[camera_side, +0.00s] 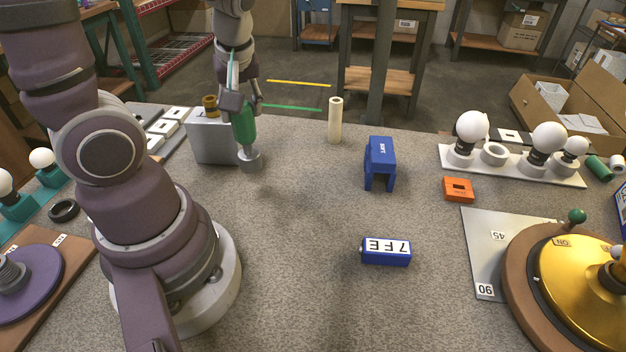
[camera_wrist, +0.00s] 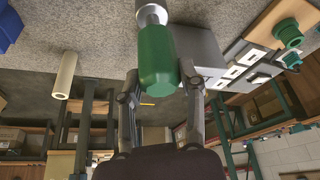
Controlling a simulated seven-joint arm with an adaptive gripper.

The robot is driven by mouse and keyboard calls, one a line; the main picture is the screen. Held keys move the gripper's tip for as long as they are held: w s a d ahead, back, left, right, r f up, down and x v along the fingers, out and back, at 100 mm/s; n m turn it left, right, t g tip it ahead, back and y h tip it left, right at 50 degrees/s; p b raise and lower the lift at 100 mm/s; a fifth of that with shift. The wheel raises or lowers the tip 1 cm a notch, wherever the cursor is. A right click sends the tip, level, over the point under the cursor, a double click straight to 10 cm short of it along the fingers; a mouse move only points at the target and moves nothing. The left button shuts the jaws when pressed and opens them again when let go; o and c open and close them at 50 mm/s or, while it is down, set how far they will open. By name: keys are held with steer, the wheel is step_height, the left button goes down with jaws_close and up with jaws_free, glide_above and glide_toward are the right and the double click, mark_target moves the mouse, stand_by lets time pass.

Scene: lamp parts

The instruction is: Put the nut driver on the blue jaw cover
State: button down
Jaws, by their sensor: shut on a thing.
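The nut driver (camera_side: 243,124) has a green handle and a grey socket end that points down. My gripper (camera_side: 240,102) is shut on its handle, at the back left of the table beside a grey box. In the wrist view the green handle (camera_wrist: 158,60) sits between the two fingers (camera_wrist: 160,88). I cannot tell whether the socket end touches the table. The blue jaw cover (camera_side: 380,160), a bridge-shaped piece marked SOFT, stands on its legs to the right of my gripper, apart from it. A blue piece (camera_wrist: 8,28) shows at the wrist view's upper left corner.
A cream tube (camera_side: 335,120) stands upright between my gripper and the jaw cover. A white bulb rack (camera_side: 510,167) is at right. The table's middle is clear.

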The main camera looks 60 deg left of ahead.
steer(key=w+d+r+m+t+h, duration=0.45)
steer(key=d+r+m, duration=0.25)
steer(key=d+m, duration=0.6)
steer(key=w+a+f+m, duration=0.1)
steer(key=w+f, duration=0.1)
steer(key=w, duration=0.6)
steer(key=w+a+f+m, duration=0.1)
steer(key=w+f, duration=0.2)
steer(key=w, duration=0.5)
steer(key=shift+w+a+m+g, duration=0.3)
steer(key=shift+m+g, duration=0.05)
steer(key=shift+m, duration=0.05)
steer(key=shift+f, duration=0.15)
steer(key=c, duration=0.7)
jaws_free()
steer(key=shift+o, duration=0.2)
